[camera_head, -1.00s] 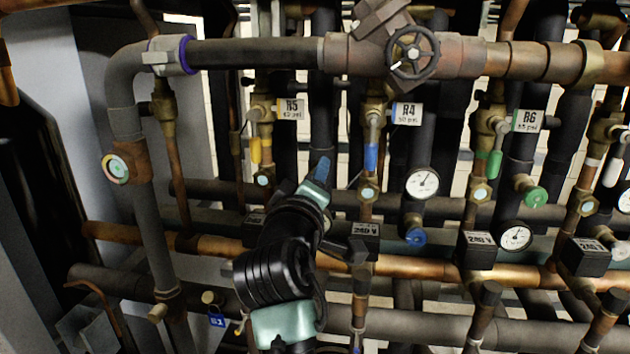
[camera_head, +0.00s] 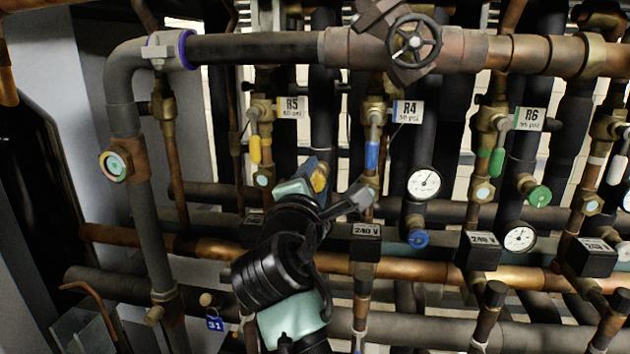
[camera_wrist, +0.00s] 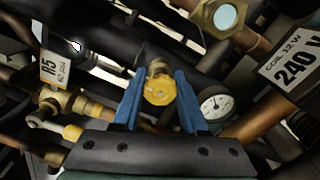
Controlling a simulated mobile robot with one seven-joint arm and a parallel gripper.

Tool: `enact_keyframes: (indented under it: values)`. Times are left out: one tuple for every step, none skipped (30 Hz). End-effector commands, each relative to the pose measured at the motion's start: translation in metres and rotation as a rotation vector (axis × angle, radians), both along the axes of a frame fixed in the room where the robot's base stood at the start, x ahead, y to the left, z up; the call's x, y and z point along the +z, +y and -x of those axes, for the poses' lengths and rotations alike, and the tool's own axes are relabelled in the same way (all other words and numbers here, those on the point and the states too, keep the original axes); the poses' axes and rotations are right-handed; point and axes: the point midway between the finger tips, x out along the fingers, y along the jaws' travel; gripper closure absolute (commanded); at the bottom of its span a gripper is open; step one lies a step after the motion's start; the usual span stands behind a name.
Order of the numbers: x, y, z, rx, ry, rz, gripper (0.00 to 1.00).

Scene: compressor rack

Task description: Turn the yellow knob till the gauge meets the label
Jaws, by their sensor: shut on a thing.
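The yellow knob (camera_wrist: 160,88) sits between the two blue fingers of my gripper (camera_wrist: 159,92) in the wrist view. My gripper (camera_head: 316,172) is shut on it, with a finger on each side. In the head view, the yellow knob (camera_head: 320,179) shows partly behind the fingers. A round white gauge (camera_wrist: 217,107) is just right of the knob in the wrist view; its needle is too small to read surely. My gripper hides that gauge in the head view. The R5 label (camera_head: 291,107) hangs above left of the knob, and also shows in the wrist view (camera_wrist: 54,69).
A blue knob (camera_head: 418,239) under a gauge (camera_head: 424,184) and a green knob (camera_head: 539,196) above another gauge (camera_head: 519,239) stand to the right. Pipes, valve levers and black 240 V coils (camera_head: 366,243) crowd around my arm.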

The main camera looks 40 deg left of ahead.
Motion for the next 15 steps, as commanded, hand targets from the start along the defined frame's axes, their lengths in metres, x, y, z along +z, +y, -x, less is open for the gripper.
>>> enact_keyframes:
  values:
    - [-0.0012,-0.0009,-0.0007,-0.003,-0.023,0.04,1.0]
    - [-0.0013,-0.001,-0.0007,-0.003,-0.037,0.064,1.0]
    - [-0.0015,-0.0008,-0.0006,-0.002,-0.056,0.097,1.0]
    - [-0.0012,-0.0008,-0.0006,-0.002,-0.072,0.121,1.0]
    - [-0.0013,-0.0009,-0.0006,-0.002,-0.086,0.145,1.0]
    - [-0.0017,-0.0009,-0.0007,-0.002,-0.106,0.178,1.0]
    - [-0.0015,-0.001,-0.0008,-0.002,-0.121,0.202,1.0]
    - [-0.0013,-0.001,-0.0007,-0.002,-0.136,0.226,1.0]
    - [-0.0016,-0.0006,-0.0005,-0.001,-0.155,0.259,1.0]
    - [-0.0016,-0.0009,-0.0007,-0.001,-0.171,0.284,1.0]
    - [-0.0015,-0.0011,-0.0009,-0.002,-0.186,0.307,1.0]
    - [-0.0015,-0.0009,-0.0007,-0.001,-0.205,0.34,1.0]
    - [-0.0015,-0.0009,-0.0008,-0.001,-0.22,0.365,1.0]
    - [-0.0015,-0.0008,-0.0006,-0.001,-0.234,0.388,1.0]
    - [-0.0015,-0.0009,-0.0008,-0.001,-0.254,0.419,1.0]
